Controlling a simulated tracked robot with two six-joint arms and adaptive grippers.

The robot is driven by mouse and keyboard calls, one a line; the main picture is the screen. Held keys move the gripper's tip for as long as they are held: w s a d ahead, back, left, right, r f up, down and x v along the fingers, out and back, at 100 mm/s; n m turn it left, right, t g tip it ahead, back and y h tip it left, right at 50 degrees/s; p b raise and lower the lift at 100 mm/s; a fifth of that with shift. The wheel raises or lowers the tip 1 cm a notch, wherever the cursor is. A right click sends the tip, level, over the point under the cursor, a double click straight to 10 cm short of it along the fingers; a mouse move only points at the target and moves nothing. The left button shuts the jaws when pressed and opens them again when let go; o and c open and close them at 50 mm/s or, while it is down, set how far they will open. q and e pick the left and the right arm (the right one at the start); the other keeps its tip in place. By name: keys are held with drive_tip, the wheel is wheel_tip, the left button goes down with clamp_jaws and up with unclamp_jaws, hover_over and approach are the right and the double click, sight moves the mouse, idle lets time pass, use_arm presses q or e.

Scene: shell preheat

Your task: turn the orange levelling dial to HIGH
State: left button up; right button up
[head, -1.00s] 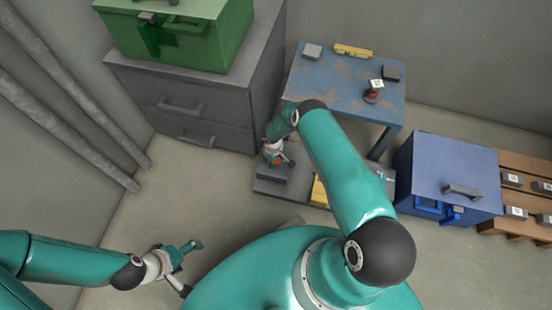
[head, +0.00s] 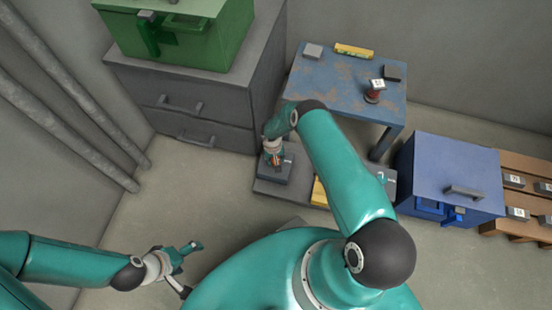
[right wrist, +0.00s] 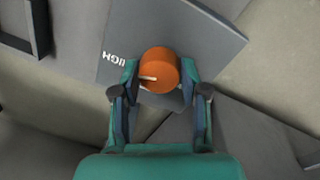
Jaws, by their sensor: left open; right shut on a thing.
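The orange levelling dial (right wrist: 162,66) sits on a grey panel (right wrist: 215,45) in the right wrist view. Its white pointer line points left, a little below the white HIGH lettering (right wrist: 115,58), which appears upside down. My right gripper (right wrist: 160,76) has a finger on each side of the dial and is shut on it. In the head view my right gripper (head: 274,152) points down over the dark box (head: 278,174) on the low platform, and mostly hides the dial. My left gripper (head: 180,256) is open and empty over the floor at lower left.
A grey drawer cabinet (head: 190,105) with a green box (head: 190,35) stands beside the platform at left. A blue worn table (head: 335,85) is behind, and a blue box (head: 450,170) stands at right. Bare floor lies around my left gripper.

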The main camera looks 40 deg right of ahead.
drive_tip(key=shift+w+r, duration=0.1)
drive_tip(key=shift+w, duration=0.15)
drive_tip(key=o, duration=1)
drive_tip(key=shift+c, duration=0.2)
drive_tip(key=shift+o, duration=0.9)
drive_tip(key=shift+s, duration=0.15)
wheel_tip(320, 180, up, 12)
drive_tip(key=shift+a, duration=0.4)
